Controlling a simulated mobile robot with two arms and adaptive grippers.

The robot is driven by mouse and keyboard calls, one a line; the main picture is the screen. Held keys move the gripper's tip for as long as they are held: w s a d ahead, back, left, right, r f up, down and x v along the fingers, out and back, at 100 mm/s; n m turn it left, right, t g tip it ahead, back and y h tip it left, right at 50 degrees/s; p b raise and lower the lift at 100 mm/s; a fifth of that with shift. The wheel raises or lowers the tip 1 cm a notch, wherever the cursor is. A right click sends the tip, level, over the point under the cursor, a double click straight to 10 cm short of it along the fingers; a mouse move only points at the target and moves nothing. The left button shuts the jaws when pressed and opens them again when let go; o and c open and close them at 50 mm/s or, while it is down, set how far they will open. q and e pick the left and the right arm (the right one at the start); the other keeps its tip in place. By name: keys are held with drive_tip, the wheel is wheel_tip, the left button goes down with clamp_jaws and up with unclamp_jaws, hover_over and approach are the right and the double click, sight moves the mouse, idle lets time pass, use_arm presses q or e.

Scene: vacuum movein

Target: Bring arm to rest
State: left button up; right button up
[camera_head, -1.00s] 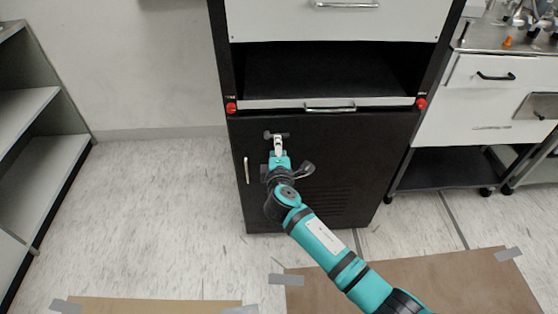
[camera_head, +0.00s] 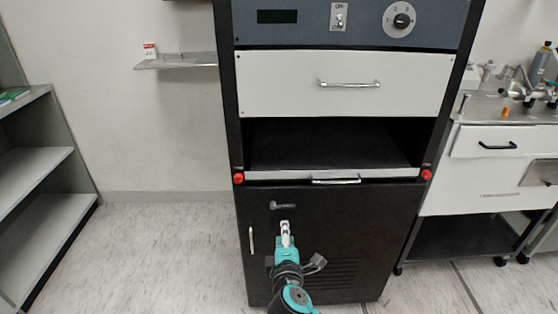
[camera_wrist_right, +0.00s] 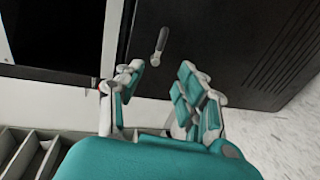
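My right arm comes in from the bottom of the head view. Its gripper (camera_head: 285,230) is in front of the black lower door (camera_head: 360,215) of the cabinet, just below a small dark latch handle (camera_head: 283,206). In the right wrist view the gripper (camera_wrist_right: 165,80) is open, with its teal and grey fingers apart and nothing between them. The latch handle (camera_wrist_right: 160,42) shows beyond the fingertips, apart from them. My left gripper is in neither view.
The cabinet has a white drawer (camera_head: 300,85), an open dark bay and a control panel (camera_head: 365,22) above the door. Grey shelves (camera_head: 40,175) stand at left, a wall shelf (camera_head: 175,62) behind, and a white workbench (camera_head: 480,180) at right. Floor (camera_head: 165,255) at left is clear.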

drive_tip(key=s+d+f+m+g+p, duration=0.4)
drive_tip(key=s+f, duration=0.3)
drive_tip(key=f, duration=0.6)
drive_tip(key=s+d+f+m+g+p, duration=0.25)
drive_tip(key=s+d+f+g, duration=0.35)
drive_tip(key=f, duration=0.8)
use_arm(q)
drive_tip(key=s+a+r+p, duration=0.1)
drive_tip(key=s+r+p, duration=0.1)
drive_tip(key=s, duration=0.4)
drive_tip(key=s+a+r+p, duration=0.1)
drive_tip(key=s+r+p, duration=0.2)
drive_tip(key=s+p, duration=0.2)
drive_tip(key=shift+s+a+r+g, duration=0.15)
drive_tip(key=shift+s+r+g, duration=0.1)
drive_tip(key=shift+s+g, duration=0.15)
use_arm(e)
drive_tip(key=s+d+f+m+g, duration=0.1)
drive_tip(key=s+d+f+m, duration=0.2)
drive_tip(key=s, duration=1)
drive_tip(key=s+d+f+m+g, duration=0.2)
drive_tip(key=s+d+f+m, duration=0.1)
drive_tip(key=s, duration=0.9)
drive_tip(key=s+d+f+m+g, duration=0.1)
drive_tip(key=s+d+f+m, duration=0.2)
drive_tip(key=s, duration=1)
wheel_tip(320, 180, down, 2)
drive_tip(key=shift+s+d+g, duration=0.35)
drive_tip(key=shift+d+g, duration=0.05)
drive_tip(key=shift+d, duration=0.45)
